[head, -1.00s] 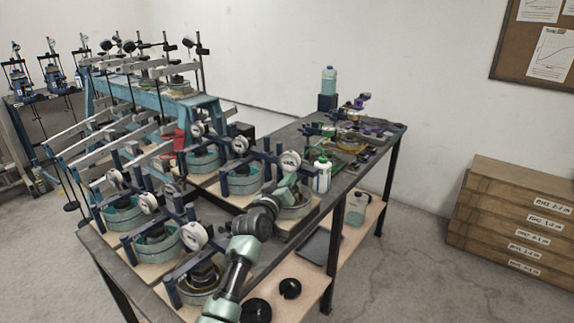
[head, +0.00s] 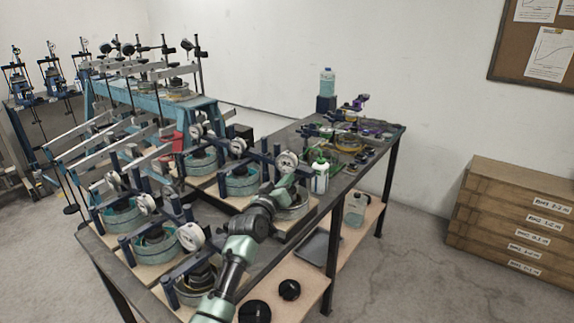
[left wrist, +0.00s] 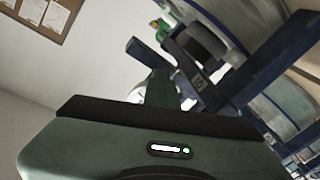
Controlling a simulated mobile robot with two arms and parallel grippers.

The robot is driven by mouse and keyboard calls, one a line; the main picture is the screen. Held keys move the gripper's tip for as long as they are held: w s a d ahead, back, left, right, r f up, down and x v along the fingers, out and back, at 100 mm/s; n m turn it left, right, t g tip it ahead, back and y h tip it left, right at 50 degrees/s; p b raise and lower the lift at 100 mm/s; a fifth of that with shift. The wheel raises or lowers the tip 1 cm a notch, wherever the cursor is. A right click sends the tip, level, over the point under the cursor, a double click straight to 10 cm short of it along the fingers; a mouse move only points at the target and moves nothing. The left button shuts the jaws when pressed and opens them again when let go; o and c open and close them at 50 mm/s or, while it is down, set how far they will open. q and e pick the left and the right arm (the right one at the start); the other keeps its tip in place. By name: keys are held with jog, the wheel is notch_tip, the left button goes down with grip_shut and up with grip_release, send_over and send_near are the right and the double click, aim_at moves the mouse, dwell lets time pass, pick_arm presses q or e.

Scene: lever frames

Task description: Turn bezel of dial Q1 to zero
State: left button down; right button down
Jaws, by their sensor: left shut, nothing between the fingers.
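Several white-faced dials stand on dark blue frames over round green cells along the near bench. No label Q1 can be read on them in the head view. My left gripper (head: 287,179) is shut and empty, close below the dial (head: 288,160) on the right-hand frame; whether it touches the dial I cannot tell. In the left wrist view my green gripper body fills the bottom, its fingers (left wrist: 161,88) reaching toward a dark blue frame (left wrist: 262,75) with a small tag. The dial is mostly hidden there. My right gripper is not in view.
A white bottle (head: 320,177) stands just right of the left gripper. Another dial (head: 191,237) is on a frame left of my arm. Wooden drawers (head: 510,220) stand apart at the right.

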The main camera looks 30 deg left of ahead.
pick_arm(q)
jog(key=shift+s+a+f, duration=0.15)
jog(key=shift+s+a, duration=0.05)
jog(key=shift+a, duration=0.15)
jog(key=shift+s+d+f+p, duration=0.15)
jog(key=shift+s+f+p, duration=0.1)
jog(key=shift+s+p, duration=0.3)
jog(key=s, duration=0.1)
jog(key=s+p, duration=0.1)
jog(key=s, duration=0.1)
jog(key=s+p, duration=0.1)
jog(key=s, duration=0.1)
jog(key=shift+d+f, duration=0.2)
jog(key=shift+f, duration=0.1)
jog(key=w+d+r, duration=0.1)
jog(key=w, duration=0.2)
jog(key=w+d+r, duration=0.1)
jog(key=w, duration=0.1)
jog(key=shift+w+d+r+b, duration=0.3)
jog(key=shift+w+r+b, duration=0.05)
jog(key=shift+b, duration=0.05)
jog(key=shift+w+a+r, duration=0.1)
jog(key=shift+w, duration=0.5)
